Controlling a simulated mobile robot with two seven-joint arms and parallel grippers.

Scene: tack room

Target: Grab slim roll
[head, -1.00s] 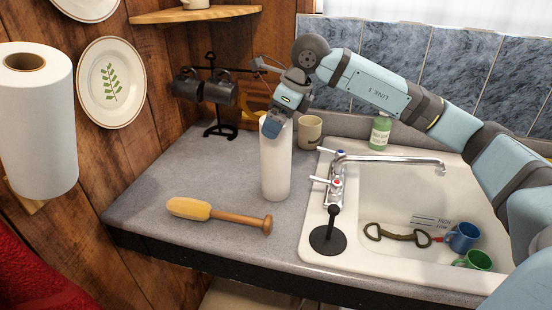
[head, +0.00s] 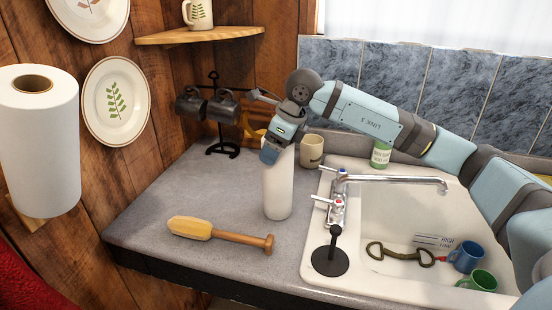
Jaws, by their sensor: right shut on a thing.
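The slim roll (head: 278,190) is a white upright cylinder on the grey counter, left of the sink tap. My right gripper (head: 271,152) comes in from the right and is shut on the roll's top end. The fingers hide part of the top. The roll's lower end looks to be at the counter surface; I cannot tell whether it is lifted. My left gripper does not show.
A thick paper roll (head: 38,140) hangs on the wooden wall at left. A wooden-handled brush (head: 220,233) lies in front on the counter (head: 160,205). A mug rack (head: 214,115), a beige mug (head: 312,150), a tap (head: 390,179) and a black plunger-like stand (head: 331,260) are near.

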